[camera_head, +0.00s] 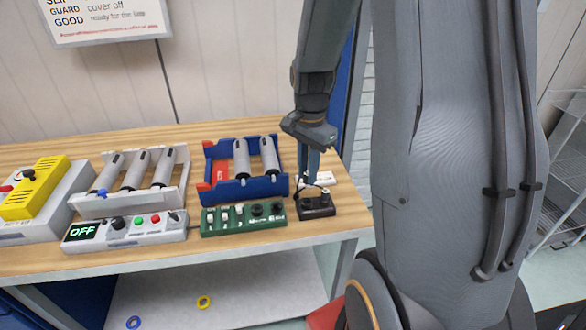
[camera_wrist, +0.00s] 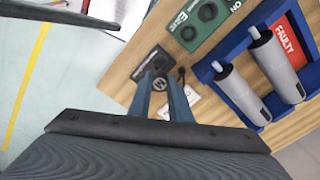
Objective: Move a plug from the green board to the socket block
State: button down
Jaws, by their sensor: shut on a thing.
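My gripper (camera_head: 308,181) points down over the dark socket block (camera_head: 318,212) at the right end of the bench. Its blue fingers also show in the wrist view (camera_wrist: 160,88), shut on a small round plug (camera_wrist: 160,83) with a light mark. The plug is mostly hidden in the head view. It is at or just above the block; I cannot tell whether it is seated. The green board (camera_head: 232,228) lies just left of the block, with several white plugs or switches and two dark round sockets at its right. It also shows in the wrist view (camera_wrist: 187,38).
A blue rack (camera_head: 238,190) with two grey cylinders stands behind the green board. A white rack (camera_head: 130,204) with several cylinders and a control box (camera_head: 90,240) reading OFF are further left. A white card (camera_head: 328,178) lies behind the block. The bench edge is close in front.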

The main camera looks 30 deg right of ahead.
aim_at(307, 186)
jog(key=shift+f+b, duration=2.05)
jog(key=shift+f, duration=0.4)
jog(key=shift+f+b, duration=0.5)
jog(key=shift+f, duration=0.7)
jog(key=c, duration=1.6)
grip_release()
jog(key=shift+o, duration=0.2)
jog(key=shift+r, duration=0.1)
jog(key=shift+r+b, duration=0.65)
jog(key=shift+r, duration=3.2)
